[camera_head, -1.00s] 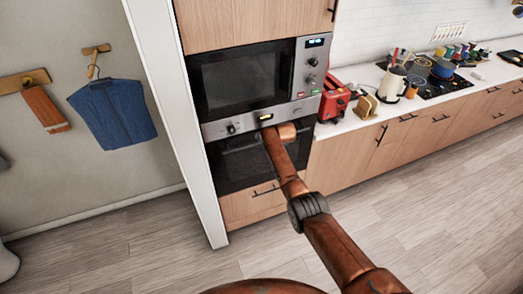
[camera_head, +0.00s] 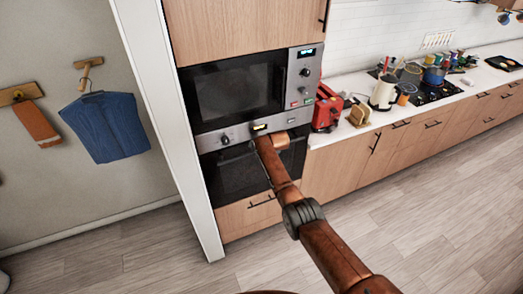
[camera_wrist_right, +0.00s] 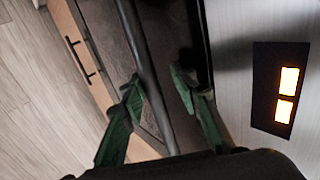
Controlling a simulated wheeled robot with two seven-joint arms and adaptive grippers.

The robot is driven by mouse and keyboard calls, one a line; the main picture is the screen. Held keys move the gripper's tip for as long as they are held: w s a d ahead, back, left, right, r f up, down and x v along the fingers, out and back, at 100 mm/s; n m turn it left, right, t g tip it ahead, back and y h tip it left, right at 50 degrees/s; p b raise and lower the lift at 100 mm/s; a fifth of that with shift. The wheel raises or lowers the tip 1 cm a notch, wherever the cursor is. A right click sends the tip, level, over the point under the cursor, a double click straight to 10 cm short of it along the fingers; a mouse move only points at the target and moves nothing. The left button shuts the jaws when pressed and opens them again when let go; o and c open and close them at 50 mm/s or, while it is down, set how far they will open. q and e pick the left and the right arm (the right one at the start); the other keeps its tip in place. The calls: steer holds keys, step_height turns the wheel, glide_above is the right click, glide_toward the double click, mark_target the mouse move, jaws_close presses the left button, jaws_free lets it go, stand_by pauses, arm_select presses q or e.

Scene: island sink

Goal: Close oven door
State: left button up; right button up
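The oven (camera_head: 255,170) is built in below the microwave, with a dark glass door and a silver control strip (camera_head: 240,137). Its door looks upright, flush or nearly so; I cannot tell whether a small gap remains. My right arm reaches across the door and hides part of it. In the wrist view my right gripper (camera_wrist_right: 158,88) has its green fingers apart. The dark oven handle bar (camera_wrist_right: 143,60) runs between them, closer to the left finger, and the fingers are not closed on it. My left gripper is out of view.
The microwave (camera_head: 240,90) sits above the oven, and a drawer (camera_head: 250,216) below it. A counter to the right holds a red toaster (camera_head: 327,108), a kettle (camera_head: 384,93) and a hob (camera_head: 432,92). The wooden floor (camera_head: 440,225) is clear.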

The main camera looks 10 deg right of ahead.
steer(key=shift+s+a+r, duration=0.1)
steer(key=shift+s+r, duration=0.25)
steer(key=shift+s, duration=0.05)
steer(key=v, duration=1.1)
steer(key=shift+d, duration=0.2)
steer(key=shift+w, duration=0.1)
